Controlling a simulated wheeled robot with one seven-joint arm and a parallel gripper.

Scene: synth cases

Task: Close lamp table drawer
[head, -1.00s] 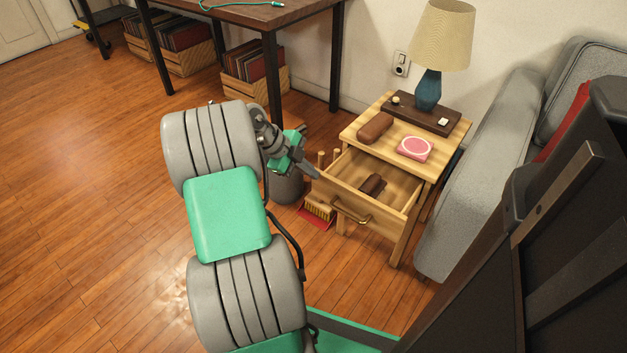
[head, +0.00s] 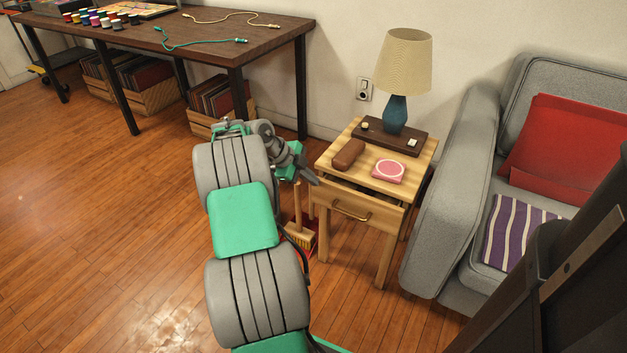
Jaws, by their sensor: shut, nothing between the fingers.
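The lamp table (head: 428,152) is a light wooden side table with one drawer. The drawer (head: 352,207) has a brass handle (head: 351,214) and is almost all the way in. A narrow dark gap shows above its front, and its inside is hidden. My gripper (head: 314,181) is shut and empty, with its tips at the upper left corner of the drawer front. I cannot tell whether they touch it.
On the table stand a lamp (head: 396,110) on a dark board, a brown case (head: 348,154) and a pink round-topped box (head: 389,171). A grey armchair (head: 440,215) stands close on the right. A brush (head: 300,236) stands left of the table. Floor at left is clear.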

